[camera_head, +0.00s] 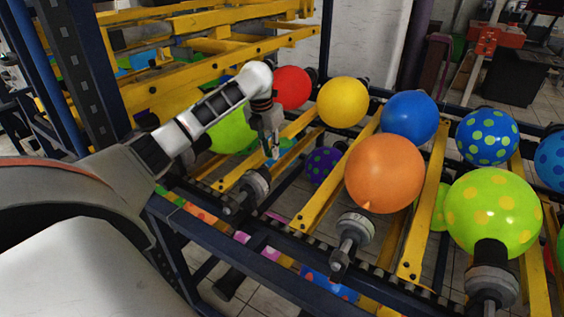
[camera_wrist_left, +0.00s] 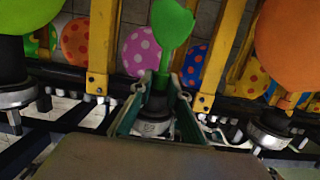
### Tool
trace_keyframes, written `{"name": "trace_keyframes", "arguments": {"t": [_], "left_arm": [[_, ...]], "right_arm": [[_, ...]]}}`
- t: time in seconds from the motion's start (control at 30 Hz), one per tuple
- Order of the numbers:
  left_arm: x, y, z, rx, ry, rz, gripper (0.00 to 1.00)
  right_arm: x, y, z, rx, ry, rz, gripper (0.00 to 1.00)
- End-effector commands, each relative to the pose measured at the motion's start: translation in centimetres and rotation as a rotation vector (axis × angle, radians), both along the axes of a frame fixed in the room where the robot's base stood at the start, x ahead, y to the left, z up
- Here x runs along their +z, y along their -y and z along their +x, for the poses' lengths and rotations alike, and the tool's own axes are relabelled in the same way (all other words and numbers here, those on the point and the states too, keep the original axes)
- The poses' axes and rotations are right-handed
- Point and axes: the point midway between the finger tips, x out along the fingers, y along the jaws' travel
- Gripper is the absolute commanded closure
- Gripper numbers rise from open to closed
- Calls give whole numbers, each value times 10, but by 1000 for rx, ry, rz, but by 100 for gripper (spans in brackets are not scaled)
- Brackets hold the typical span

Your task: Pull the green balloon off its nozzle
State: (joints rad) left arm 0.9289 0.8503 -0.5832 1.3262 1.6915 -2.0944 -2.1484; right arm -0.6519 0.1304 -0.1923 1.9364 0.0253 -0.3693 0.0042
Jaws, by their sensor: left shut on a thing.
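A small, limp-looking green balloon (camera_wrist_left: 172,24) stands up in the middle of the left wrist view. Its narrow neck runs down between the fingers of my left gripper (camera_wrist_left: 161,82), which is shut on it. The dark nozzle (camera_wrist_left: 154,112) sits right below, between the fingers; whether the neck still touches it is hidden. In the head view my left gripper (camera_head: 271,148) points down just above a nozzle (camera_head: 255,186). The small balloon cannot be made out there. My right gripper is not in view.
A large green balloon (camera_head: 230,132) is partly behind my left arm. An orange balloon (camera_head: 384,172) sits above the nozzle to the right. Red (camera_head: 291,86), yellow (camera_head: 343,102) and blue (camera_head: 409,117) balloons stand behind. Yellow bars (camera_head: 322,194) run between the rows.

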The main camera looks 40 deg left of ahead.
Motion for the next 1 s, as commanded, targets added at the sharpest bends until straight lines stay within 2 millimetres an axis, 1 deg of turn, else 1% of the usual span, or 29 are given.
{"name": "trace_keyframes", "arguments": {"t": [0.1,1.0], "left_arm": [[12,0,1,0,2,0,100],[93,0,0,0,2,1,100]], "right_arm": [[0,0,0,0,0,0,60],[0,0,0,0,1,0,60]]}}
